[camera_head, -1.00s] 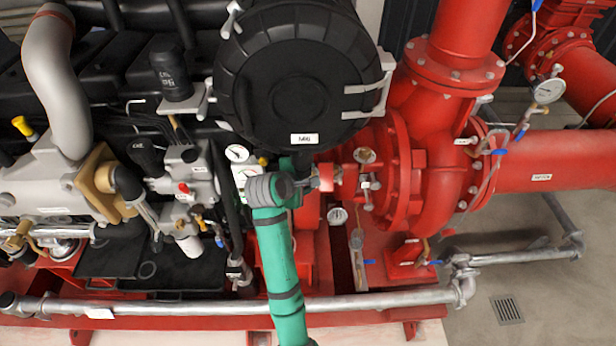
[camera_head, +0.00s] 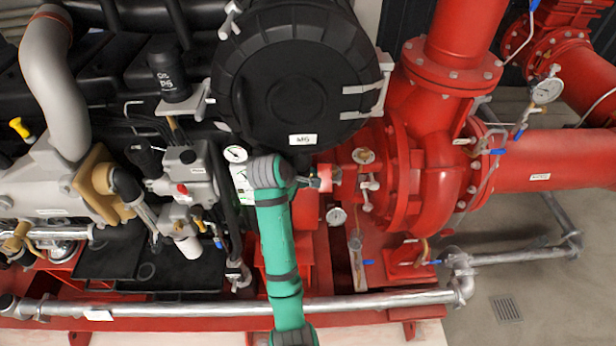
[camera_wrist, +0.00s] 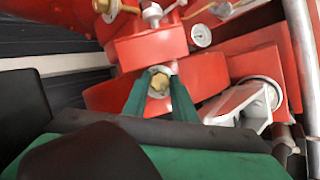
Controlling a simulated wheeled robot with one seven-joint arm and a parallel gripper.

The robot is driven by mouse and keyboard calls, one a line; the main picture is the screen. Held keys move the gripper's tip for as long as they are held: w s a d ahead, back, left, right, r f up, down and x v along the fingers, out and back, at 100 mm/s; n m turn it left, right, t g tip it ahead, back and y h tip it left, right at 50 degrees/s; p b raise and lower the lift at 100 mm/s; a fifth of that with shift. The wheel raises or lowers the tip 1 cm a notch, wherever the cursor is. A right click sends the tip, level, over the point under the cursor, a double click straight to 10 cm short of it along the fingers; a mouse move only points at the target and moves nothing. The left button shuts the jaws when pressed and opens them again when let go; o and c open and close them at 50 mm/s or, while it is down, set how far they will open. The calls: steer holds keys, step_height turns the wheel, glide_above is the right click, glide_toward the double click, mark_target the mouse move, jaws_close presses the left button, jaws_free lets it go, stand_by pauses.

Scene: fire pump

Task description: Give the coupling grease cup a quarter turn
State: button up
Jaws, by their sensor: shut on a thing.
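The coupling grease cup (camera_wrist: 158,86) is a small brass, faceted piece on the red coupling housing, seen in the wrist view. My gripper (camera_wrist: 161,88) has its two green fingers on either side of the cup, shut on it. In the head view my gripper (camera_head: 322,181) is at the red coupling housing (camera_head: 331,177), between the engine and the pump. The cup cannot be made out there, hidden by my gripper and arm.
The large black round housing (camera_head: 302,75) hangs over the spot. The grey pipe (camera_head: 190,308) runs along the front.

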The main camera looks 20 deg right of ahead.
steer(key=o, duration=1.1)
steer(key=shift+a, duration=0.1)
steer(key=shift+c, duration=0.2)
